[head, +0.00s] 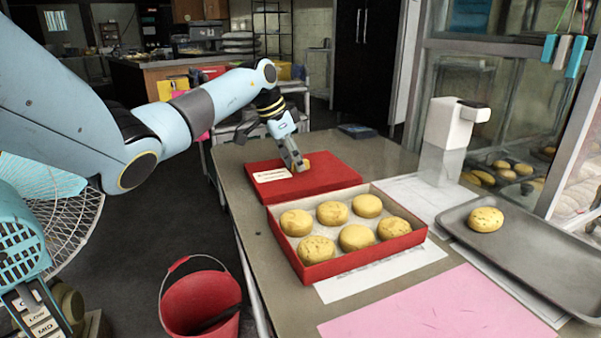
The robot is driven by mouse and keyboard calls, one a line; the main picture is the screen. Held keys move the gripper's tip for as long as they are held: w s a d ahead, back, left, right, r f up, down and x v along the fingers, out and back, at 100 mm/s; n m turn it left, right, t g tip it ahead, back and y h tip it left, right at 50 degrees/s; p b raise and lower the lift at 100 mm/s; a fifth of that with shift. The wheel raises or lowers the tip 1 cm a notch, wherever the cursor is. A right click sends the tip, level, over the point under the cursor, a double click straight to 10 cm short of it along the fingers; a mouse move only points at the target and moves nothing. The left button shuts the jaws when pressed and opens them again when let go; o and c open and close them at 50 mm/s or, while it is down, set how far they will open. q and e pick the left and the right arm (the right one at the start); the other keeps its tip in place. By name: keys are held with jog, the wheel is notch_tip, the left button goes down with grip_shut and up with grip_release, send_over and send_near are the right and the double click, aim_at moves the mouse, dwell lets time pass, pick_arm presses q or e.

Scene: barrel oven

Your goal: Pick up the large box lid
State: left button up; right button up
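The large red box lid (325,181) lies flat on the counter at its far left part, with a white label (272,175) on its top. My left gripper (300,166) points down over the middle of the lid, its fingertips at or just above the top surface. A small yellowish patch shows at the fingertips; I cannot tell what it is, nor whether the fingers are open or shut. The open red box (330,268) stands in front of the lid, close against it, with several round yellow buns in it. My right gripper is out of view.
A dark metal tray (540,262) with one bun (485,219) lies at the right. A white dispenser (450,135) stands behind it. Pink paper (440,310) covers the front of the counter. A red bucket (200,302) and a wire fan (70,225) are at the left.

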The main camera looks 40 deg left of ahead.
pick_arm(q)
grip_shut()
